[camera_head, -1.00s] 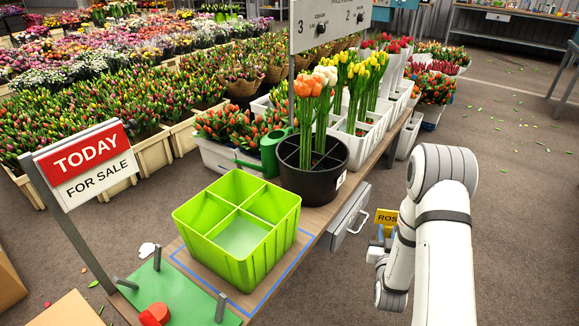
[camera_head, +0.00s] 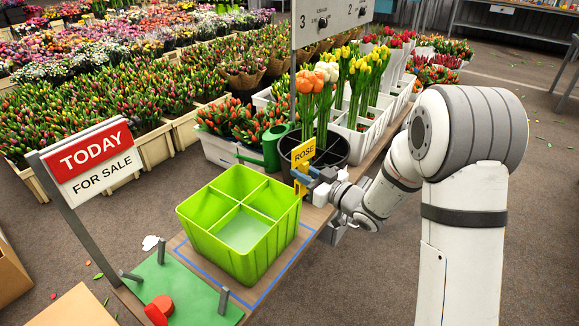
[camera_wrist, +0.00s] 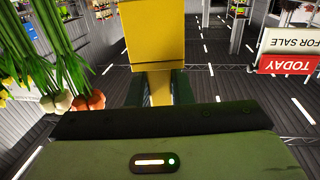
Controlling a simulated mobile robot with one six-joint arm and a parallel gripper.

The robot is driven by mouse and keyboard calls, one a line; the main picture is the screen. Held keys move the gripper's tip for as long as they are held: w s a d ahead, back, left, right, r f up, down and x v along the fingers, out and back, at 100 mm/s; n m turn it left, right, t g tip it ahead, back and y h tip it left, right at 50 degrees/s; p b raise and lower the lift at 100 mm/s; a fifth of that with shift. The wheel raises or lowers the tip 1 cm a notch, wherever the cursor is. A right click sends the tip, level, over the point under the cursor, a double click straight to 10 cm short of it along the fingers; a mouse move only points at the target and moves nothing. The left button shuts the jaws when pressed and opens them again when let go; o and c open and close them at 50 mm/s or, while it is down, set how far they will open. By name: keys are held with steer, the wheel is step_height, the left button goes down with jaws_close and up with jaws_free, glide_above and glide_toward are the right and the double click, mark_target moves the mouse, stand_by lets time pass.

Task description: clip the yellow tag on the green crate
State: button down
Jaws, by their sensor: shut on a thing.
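The yellow tag (camera_head: 303,154) reads ROSE and stands upright in the head view. My gripper (camera_head: 306,176) is shut on its lower part and holds it just beyond the crate's back right corner, in front of the black bucket. The tag also fills the upper middle of the wrist view (camera_wrist: 152,45), its stem between the fingers of my gripper (camera_wrist: 160,95). The green crate (camera_head: 225,238) has four-way dividers, looks empty and stands inside a blue outline on the bench. The tag is apart from the crate's rim in the head view.
The black bucket (camera_head: 338,160) of orange and white tulips stands close behind the tag. A green watering can (camera_head: 272,148) is left of it. The TODAY FOR SALE sign (camera_head: 93,163) and a green board (camera_head: 180,290) with grey posts and a red piece are at the front left.

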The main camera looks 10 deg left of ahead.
mark_target(291, 208)
steer(key=s+a+r+n+g+y, duration=0.1)
steer(key=s+a+r+g, duration=0.1)
steer(key=a, duration=0.1)
steer(key=shift+s+r+n+g, duration=0.3)
steer(key=shift+s+r+n, duration=0.05)
steer(key=shift+r+n, duration=0.05)
steer(key=shift+f+b, duration=4)
steer(key=shift+f, duration=1.25)
steer(key=c, duration=1.2)
jaws_free()
steer(key=shift+d, duration=0.1)
steer(key=p+v, duration=0.2)
steer(key=v, duration=0.5)
steer(key=shift+s+d, duration=0.15)
steer(key=shift+d, duration=0.2)
